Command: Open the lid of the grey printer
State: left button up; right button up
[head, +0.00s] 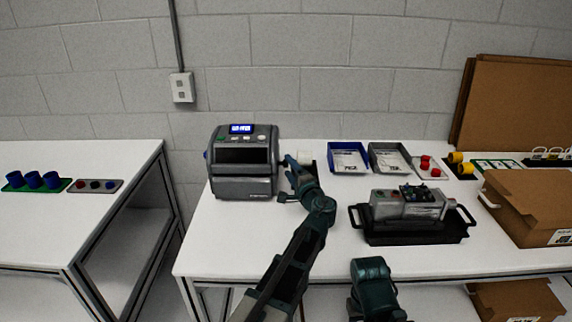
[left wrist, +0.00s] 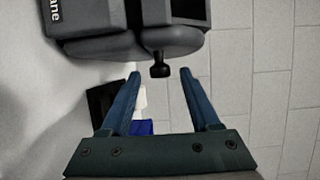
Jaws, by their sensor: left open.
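The grey printer (head: 243,186) stands on the table at the left, its lid closed, a lit blue display and buttons on top. My left gripper (head: 287,163) is at the printer's right side. In the left wrist view the printer (left wrist: 98,48) fills the top, and a small black knob (left wrist: 160,70) sticks out from its side. The left gripper (left wrist: 161,75) is open, with the knob between its two blue fingertips and not gripped. Contact with either finger does not show. My right gripper is not in view; only part of that arm shows at the bottom.
A white roll (head: 305,158) sits just behind my left gripper. A blue bin (head: 347,150) and a grey bin (head: 389,150) stand farther right. A black tray (head: 415,237) with a device lies right of my left arm. The table front left is clear.

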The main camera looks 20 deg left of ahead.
aim_at(286, 164)
pick_arm(q)
jog(key=shift+x, duration=1.65)
jog(key=shift+c, duration=0.3)
grip_shut()
